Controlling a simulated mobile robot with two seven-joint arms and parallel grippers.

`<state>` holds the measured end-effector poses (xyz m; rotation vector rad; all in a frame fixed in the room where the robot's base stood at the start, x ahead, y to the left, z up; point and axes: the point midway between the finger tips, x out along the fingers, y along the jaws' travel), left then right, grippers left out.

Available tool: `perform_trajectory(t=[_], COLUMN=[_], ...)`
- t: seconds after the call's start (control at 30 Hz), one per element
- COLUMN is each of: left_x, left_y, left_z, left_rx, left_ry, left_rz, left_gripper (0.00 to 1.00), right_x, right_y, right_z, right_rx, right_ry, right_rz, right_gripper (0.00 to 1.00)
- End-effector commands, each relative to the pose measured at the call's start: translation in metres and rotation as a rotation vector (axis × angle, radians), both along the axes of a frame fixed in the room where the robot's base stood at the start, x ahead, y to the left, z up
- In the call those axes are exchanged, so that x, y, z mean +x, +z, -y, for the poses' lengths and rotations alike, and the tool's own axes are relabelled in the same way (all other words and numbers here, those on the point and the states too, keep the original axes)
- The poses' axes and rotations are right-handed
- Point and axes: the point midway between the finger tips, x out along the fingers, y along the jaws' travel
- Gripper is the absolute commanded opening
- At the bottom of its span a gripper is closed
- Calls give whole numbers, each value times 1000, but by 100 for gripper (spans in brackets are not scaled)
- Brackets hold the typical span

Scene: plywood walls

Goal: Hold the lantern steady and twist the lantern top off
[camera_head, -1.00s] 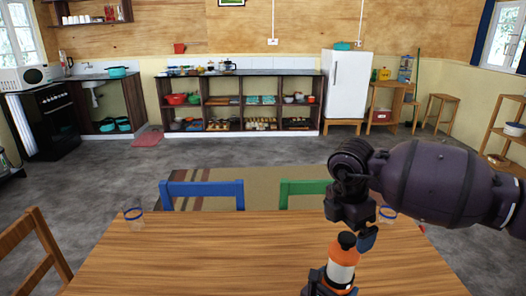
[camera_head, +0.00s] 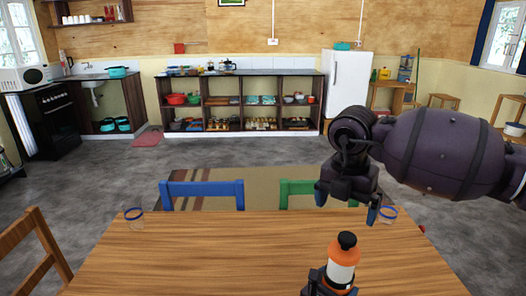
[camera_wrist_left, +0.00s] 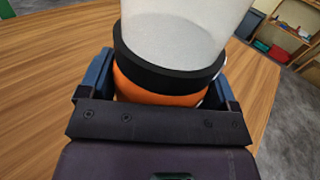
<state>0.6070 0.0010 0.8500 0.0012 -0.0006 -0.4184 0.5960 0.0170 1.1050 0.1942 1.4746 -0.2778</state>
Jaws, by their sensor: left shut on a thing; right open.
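The lantern (camera_head: 342,272) stands upright at the table's near edge, with a white body, an orange upper part and a black knob (camera_head: 347,240) on top. My left gripper (camera_head: 329,284) is shut around its lower part. In the left wrist view, the blue fingers of my left gripper (camera_wrist_left: 158,80) flank the lantern's orange base and black band (camera_wrist_left: 165,72); the lantern top is out of that view. My right gripper (camera_head: 347,204) is open and empty, above and beyond the knob, apart from it.
The wooden table (camera_head: 220,255) is mostly clear. Blue (camera_head: 202,190) and green (camera_head: 300,188) chairs stand behind the table.

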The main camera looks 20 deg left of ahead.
Motion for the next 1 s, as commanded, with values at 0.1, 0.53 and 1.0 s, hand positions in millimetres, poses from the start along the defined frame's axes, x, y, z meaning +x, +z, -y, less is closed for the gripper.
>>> perform_trajectory(t=[0.1, 0.53, 1.0], left_x=[0, 0, 0], left_y=[-1, 0, 0], left_z=[0, 0, 0], left_rx=[0, 0, 0], left_ry=[0, 0, 0], left_rz=[-1, -1, 0], left_gripper=[44, 44, 44], right_x=[0, 0, 5], right_y=[-1, -3, 1], right_z=[0, 0, 6], right_rx=[1, 17, 42], right_ry=[95, 442, 804], right_rz=[-16, -65, -102], right_gripper=[100, 100, 100])
